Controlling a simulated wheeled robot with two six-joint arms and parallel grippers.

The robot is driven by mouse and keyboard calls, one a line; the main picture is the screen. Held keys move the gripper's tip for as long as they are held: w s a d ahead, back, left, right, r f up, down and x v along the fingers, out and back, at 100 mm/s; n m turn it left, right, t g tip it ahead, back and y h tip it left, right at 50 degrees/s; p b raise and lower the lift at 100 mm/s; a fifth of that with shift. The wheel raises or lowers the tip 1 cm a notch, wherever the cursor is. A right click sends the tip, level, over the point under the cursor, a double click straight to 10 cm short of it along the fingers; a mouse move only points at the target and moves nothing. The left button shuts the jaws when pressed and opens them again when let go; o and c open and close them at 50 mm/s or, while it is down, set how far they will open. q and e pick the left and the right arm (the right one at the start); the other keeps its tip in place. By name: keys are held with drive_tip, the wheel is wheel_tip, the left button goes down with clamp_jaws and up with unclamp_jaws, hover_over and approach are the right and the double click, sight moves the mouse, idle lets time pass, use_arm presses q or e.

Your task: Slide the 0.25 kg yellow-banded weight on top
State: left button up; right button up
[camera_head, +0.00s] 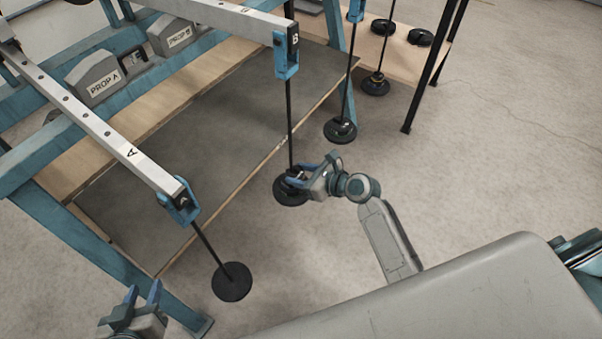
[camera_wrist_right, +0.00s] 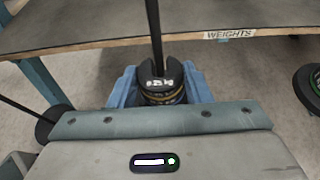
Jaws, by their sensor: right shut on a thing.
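My right gripper (camera_head: 308,180) is shut on a small black slotted weight (camera_wrist_right: 160,82) with yellow bands, low on the rod of hanger B (camera_head: 290,120). In the right wrist view the weight sits between the blue fingers, and the rod (camera_wrist_right: 155,35) runs down into its slot. The wider black disc (camera_head: 290,196) at the rod's foot shows just under the gripper in the head view. Whether the held weight touches what lies beneath is hidden. My left gripper (camera_head: 143,297) is open and empty at the lower left, apart from hanger A's black disc (camera_head: 232,283).
Beam ends A (camera_head: 180,197) and B (camera_head: 288,50) carry hanging rods. Another hanger with black weights (camera_head: 341,131) hangs to the right, a further one (camera_head: 375,84) behind it. Loose weights (camera_head: 420,37) lie on the wooden shelf. The grey bench (camera_head: 200,130) lies left of rod B.

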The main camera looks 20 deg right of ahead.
drive_tip(key=shift+w+a+p, duration=0.4)
drive_tip(key=shift+w+p, duration=0.1)
drive_tip(key=shift+f, duration=0.4)
idle(0.8)
drive_tip(key=o, duration=1)
drive_tip(key=shift+o, duration=0.2)
drive_tip(key=shift+p+v, duration=1.1)
drive_tip(key=shift+v, duration=0.1)
drive_tip(key=shift+p+v, duration=1.65)
drive_tip(key=shift+v, duration=0.65)
